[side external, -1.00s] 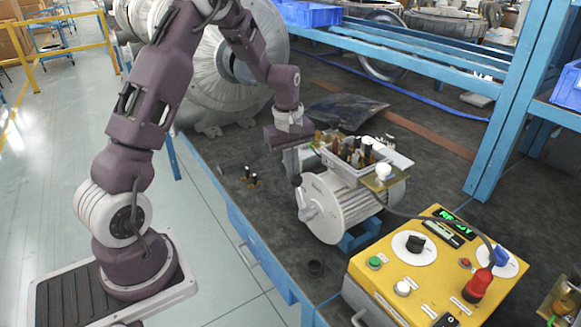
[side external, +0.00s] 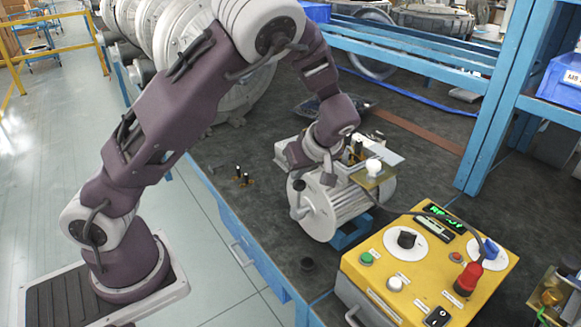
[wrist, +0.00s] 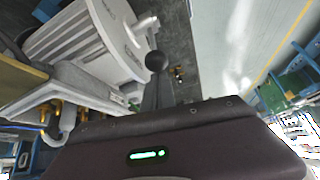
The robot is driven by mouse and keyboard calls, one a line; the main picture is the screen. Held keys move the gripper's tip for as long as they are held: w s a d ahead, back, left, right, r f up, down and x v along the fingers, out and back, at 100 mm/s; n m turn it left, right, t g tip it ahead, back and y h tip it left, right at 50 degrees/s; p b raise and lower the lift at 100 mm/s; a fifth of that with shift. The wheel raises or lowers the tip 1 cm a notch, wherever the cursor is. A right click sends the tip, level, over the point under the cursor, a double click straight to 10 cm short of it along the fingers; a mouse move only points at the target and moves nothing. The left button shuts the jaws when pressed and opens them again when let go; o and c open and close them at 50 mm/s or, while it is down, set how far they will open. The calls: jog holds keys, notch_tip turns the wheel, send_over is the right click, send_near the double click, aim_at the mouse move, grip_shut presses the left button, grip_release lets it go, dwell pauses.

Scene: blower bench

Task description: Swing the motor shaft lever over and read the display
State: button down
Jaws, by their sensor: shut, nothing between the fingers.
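The grey ribbed motor (side external: 345,207) lies on the bench, its round end face toward the left. On that face the shaft lever (side external: 298,212) points up to a dark ball knob (side external: 299,186). In the wrist view the knob (wrist: 157,60) shows just past the tips of my gripper (wrist: 156,88). My gripper is shut and empty, close above the knob; I cannot tell whether they touch. In the side view its fingers are mostly hidden against the motor's top. The display (side external: 445,214) on the yellow control box (side external: 390,245) glows green; its text begins "RE", partly covered by a cable.
The box carries a black dial (side external: 407,239), a red plug (side external: 469,276) and several buttons. An open terminal tray with fittings sits on the motor. A blue shelf post (side external: 487,130) rises behind.

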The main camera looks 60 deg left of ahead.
jog(key=d+f+y, duration=0.1)
jog(key=d+y, duration=0.1)
jog(key=d, duration=0.4)
jog(key=shift+d+f+y, duration=0.15)
jog(key=shift+y, duration=0.15)
jog(key=shift+d, duration=0.15)
dwell(0.4)
jog(key=d+r, duration=0.5)
jog(key=r, duration=0.2)
jog(key=shift+r, duration=0.4)
jog(key=shift+a, duration=0.1)
